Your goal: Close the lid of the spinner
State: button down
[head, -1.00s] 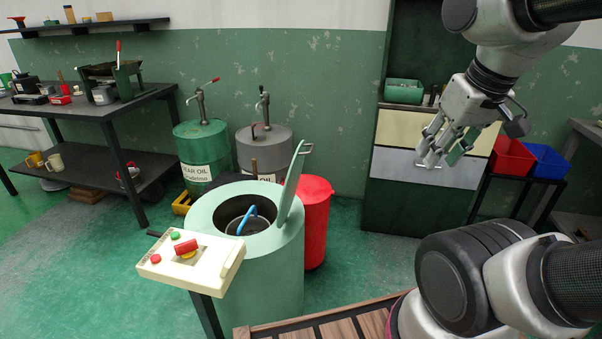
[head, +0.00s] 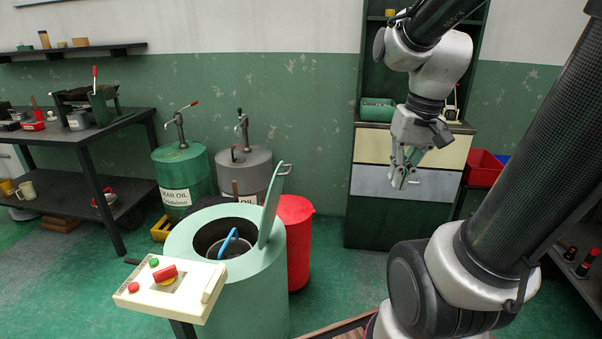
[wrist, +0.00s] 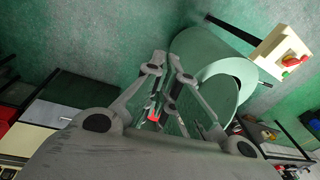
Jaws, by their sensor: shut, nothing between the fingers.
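The spinner (head: 258,300) is a pale green drum at the centre of the head view, with a dark round opening and a blue curved piece (head: 228,241) inside. Its lid (head: 271,207) stands open, upright at the right side of the rim, with a small handle (head: 284,169) on top. The drum also shows in the wrist view (wrist: 196,52), with the lid (wrist: 209,102) in front of it. My gripper (head: 403,184) is shut and empty, pointing down, to the right of the lid and apart from it. In the wrist view its fingertips (wrist: 168,66) appear close together.
A control box (head: 170,289) with red and green buttons stands in front of the spinner. A red bin (head: 296,240) is right behind the lid. Green (head: 183,180) and grey (head: 243,172) oil drums stand behind. Open floor lies between the red bin and the cabinet (head: 398,210).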

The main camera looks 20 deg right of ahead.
jog(key=w+d+f+m+y, duration=0.1)
jog(key=w+f+m+y, duration=0.35)
jog(key=w+m, duration=0.7)
jog(key=w+a+r+m+t+y, duration=0.2)
jog(key=w+a+r+m+t, duration=0.1)
jog(key=w+m, duration=0.5)
jog(key=w+a+r+x, duration=0.1)
jog(key=r+x, duration=0.1)
jog(key=x, duration=1)
jog(key=shift+w+a+f, duration=0.2)
jog(key=shift+a+f, duration=0.05)
jog(key=shift+a, duration=0.25)
jog(key=shift+m, duration=0.25)
